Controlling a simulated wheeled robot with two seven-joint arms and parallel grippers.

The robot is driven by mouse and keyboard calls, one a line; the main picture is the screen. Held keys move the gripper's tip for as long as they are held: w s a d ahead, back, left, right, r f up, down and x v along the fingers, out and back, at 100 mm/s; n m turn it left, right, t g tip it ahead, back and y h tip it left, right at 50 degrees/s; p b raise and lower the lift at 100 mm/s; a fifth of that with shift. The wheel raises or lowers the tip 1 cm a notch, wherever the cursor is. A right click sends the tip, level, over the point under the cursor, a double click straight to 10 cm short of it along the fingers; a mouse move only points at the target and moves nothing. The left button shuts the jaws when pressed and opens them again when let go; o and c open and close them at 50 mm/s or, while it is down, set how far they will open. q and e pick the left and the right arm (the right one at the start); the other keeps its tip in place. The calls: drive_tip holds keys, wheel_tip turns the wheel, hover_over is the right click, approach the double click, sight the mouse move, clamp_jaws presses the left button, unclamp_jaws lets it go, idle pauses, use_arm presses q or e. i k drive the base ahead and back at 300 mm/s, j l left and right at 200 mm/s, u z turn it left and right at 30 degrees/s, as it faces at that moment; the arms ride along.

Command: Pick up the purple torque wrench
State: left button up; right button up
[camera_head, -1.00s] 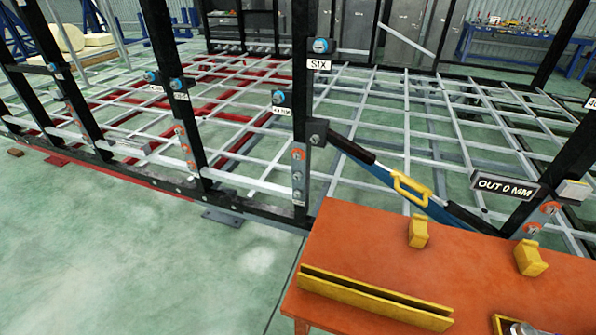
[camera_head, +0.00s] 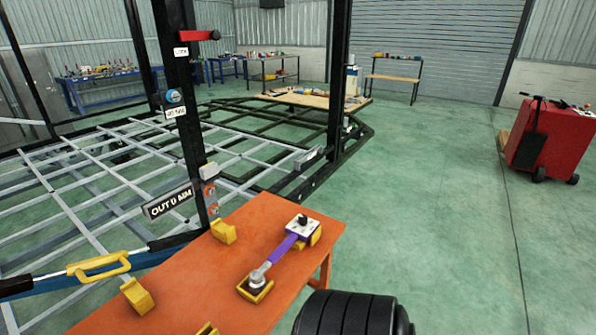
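The purple torque wrench (camera_head: 282,248) lies on the orange table (camera_head: 205,268) in the head view. It runs from lower left to upper right. Its grey round head end sits at a yellow holder (camera_head: 262,291). Its other end meets a white block with a black knob (camera_head: 302,227), with a yellow support showing beside it.
Yellow blocks (camera_head: 138,296) stand on the table's left side. A black post (camera_head: 182,120) and the grid frame (camera_head: 90,190) lie beyond the table. A red wheeled cabinet (camera_head: 551,140) stands at right.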

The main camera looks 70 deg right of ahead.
sight(256, 281)
drive_tip(key=z, duration=2.1)
drive_tip(key=u, duration=0.25)
